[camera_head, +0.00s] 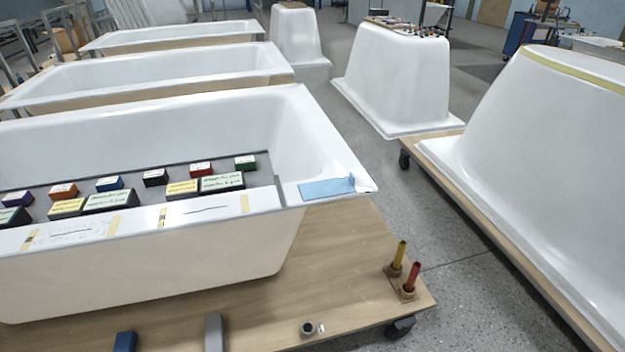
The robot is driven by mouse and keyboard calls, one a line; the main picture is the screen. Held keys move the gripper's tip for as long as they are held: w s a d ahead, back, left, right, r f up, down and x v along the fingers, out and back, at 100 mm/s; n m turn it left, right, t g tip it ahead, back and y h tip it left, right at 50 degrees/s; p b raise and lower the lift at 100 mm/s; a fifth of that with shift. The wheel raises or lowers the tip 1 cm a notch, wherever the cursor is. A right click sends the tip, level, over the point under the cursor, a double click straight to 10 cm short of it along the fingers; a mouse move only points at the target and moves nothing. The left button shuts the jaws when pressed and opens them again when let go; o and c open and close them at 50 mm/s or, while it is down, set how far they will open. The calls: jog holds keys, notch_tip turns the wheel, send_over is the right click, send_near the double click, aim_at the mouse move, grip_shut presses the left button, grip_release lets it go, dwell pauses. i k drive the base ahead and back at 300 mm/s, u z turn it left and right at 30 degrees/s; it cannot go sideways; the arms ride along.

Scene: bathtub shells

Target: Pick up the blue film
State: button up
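The blue film (325,188) is a light blue flat strip. It lies on the near right corner of the white rim of the nearest bathtub shell (240,270). Its right end looks slightly raised or curled near the rim's edge. Nothing covers the film in this view. My gripper and arm are not in view.
The nearest tub stands on a wooden cart (350,265) bearing a yellow peg (398,254) and a red peg (411,276). Several labelled coloured blocks sit on a grey tray (262,172) in the tub. Upturned tubs (545,130) stand right. Grey floor (370,170) lies between.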

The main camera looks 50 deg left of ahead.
aim_at(314, 190)
jog(key=u, duration=0.8)
jog(key=i, duration=0.8)
jog(key=u, duration=1.05)
jog(key=i, duration=0.25)
jog(key=u, duration=0.2)
